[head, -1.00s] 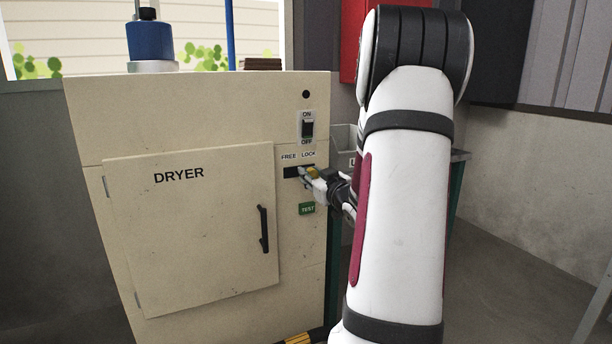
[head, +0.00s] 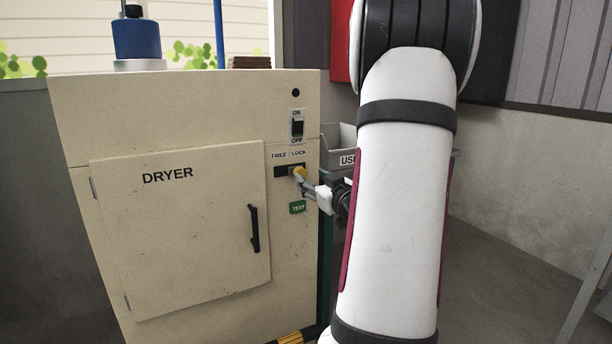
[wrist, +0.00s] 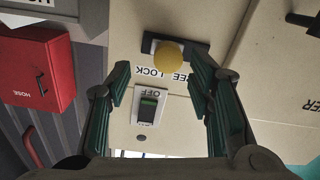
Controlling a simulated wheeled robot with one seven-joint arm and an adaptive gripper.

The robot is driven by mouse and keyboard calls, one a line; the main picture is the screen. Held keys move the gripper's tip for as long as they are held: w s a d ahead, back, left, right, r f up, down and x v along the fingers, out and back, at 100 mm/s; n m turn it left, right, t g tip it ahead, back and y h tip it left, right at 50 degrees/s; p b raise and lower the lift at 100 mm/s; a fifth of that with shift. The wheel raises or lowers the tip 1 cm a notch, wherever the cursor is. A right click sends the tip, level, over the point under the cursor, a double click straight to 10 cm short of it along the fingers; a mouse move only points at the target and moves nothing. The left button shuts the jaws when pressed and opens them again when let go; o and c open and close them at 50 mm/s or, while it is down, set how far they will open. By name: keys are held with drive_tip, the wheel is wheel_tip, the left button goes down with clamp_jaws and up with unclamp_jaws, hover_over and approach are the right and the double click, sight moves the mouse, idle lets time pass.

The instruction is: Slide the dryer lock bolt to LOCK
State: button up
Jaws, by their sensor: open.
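The bolt's yellow knob (head: 299,170) sits in a dark slot (head: 281,172) on the dryer (head: 85,118). It is toward the right end of the slot, under the word LOCK. In the wrist view, which is upside down, the knob (wrist: 168,57) is toward the left of the slot (wrist: 202,48), on the LOCK side. My gripper (wrist: 160,76) is open and empty, its fingers spread wide, with the knob in the space just past the fingertips. In the head view my gripper (head: 308,187) is just right of and below the knob; contact is hard to judge.
An ON/OFF switch (head: 297,128) is above the slot and a green TEST button (head: 297,207) below it. The dryer door (head: 190,240) with its black handle (head: 254,229) is to the left. A grey bin (head: 340,137) stands behind on the right. A red box (wrist: 35,70) shows in the wrist view.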

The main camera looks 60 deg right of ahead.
drive_tip(key=v, duration=0.6)
drive_tip(key=w+d+n, duration=0.1)
drive_tip(key=w+n, duration=0.2)
drive_tip(key=w+d+n+p, duration=0.1)
drive_tip(key=w+d+n, duration=0.1)
drive_tip(key=w+n, duration=0.1)
drive_tip(key=w+d+n, duration=0.2)
drive_tip(key=w+n, duration=0.1)
drive_tip(key=w, duration=0.1)
drive_tip(key=shift+w+d, duration=0.1)
drive_tip(key=shift+w, duration=0.2)
idle(0.7)
drive_tip(key=shift+c, duration=0.6)
